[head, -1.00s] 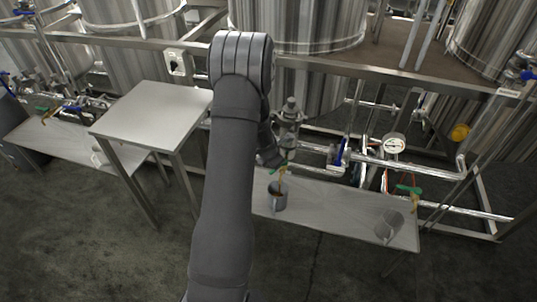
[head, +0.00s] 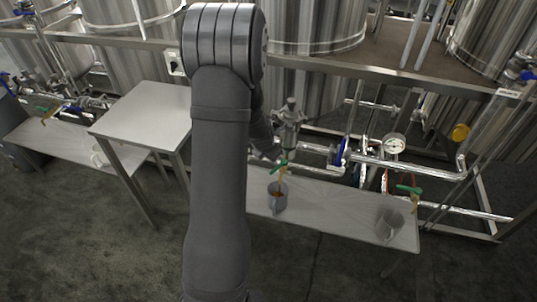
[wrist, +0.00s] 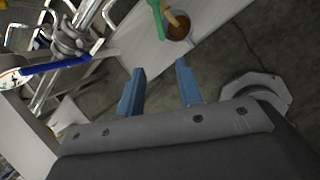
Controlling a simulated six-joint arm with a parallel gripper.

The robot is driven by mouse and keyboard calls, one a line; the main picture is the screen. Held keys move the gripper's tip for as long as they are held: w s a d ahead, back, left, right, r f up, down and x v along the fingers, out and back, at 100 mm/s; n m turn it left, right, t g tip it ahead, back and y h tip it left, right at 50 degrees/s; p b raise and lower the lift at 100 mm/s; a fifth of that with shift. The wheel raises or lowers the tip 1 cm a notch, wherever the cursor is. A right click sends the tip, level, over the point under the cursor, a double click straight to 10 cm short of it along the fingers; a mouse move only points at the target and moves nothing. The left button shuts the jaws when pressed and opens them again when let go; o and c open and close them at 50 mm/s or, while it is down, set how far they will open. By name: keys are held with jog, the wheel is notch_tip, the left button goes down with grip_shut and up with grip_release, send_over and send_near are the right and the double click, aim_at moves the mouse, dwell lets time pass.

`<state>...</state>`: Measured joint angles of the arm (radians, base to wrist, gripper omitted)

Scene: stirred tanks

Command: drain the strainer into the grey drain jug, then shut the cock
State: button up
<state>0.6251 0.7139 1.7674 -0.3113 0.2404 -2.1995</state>
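The grey drain jug (head: 278,200) stands upright on the low bench under the strainer (head: 289,118). The cock's green handle (head: 279,167) is just above the jug. An amber stream runs down from the cock into the jug. The wrist view shows brown liquid in the jug (wrist: 190,38), with the green handle (wrist: 156,14) beside its mouth. My gripper (wrist: 160,82) is open and empty, its two blue fingers apart and pointing toward the handle without touching it. In the head view my arm mostly hides the gripper.
Another jug (head: 389,224) stands at the right end of the bench (head: 335,215), near another green-handled cock (head: 409,191). A blue-handled valve (head: 340,152), a gauge (head: 394,144) and pipes lie right of the strainer. A higher table (head: 145,108) stands left of my arm.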

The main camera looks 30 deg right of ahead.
jog(key=shift+d+f+m, duration=0.1)
jog(key=shift+d+m, duration=0.1)
jog(key=shift+m, duration=0.1)
jog(key=c, duration=0.3)
jog(key=d+f+m, duration=0.1)
jog(key=m, duration=0.1)
jog(key=w+d+f+m+y, duration=0.1)
jog(key=m, duration=0.1)
jog(key=w+d+m, duration=0.1)
jog(key=m, duration=0.2)
jog(key=shift+w+d+f+g+y, duration=0.1)
jog(key=shift+w+f+g+y, duration=0.05)
jog(key=shift+f+g+y, duration=0.2)
grip_shut()
jog(key=m+y, duration=0.3)
jog(key=m, duration=0.6)
send_over(277, 168)
jog(key=w+a, duration=0.1)
jog(key=a, duration=0.1)
notch_tip(277, 168, down, 2)
jog(key=w+f+m+t, duration=0.1)
jog(key=w+f, duration=0.3)
jog(key=f, duration=0.6)
jog(key=shift+s+d+f, duration=0.15)
jog(key=shift+s+d, duration=0.05)
jog(key=shift+s, duration=0.7)
jog(key=shift+s+d+f, duration=0.15)
jog(key=shift+s, duration=0.75)
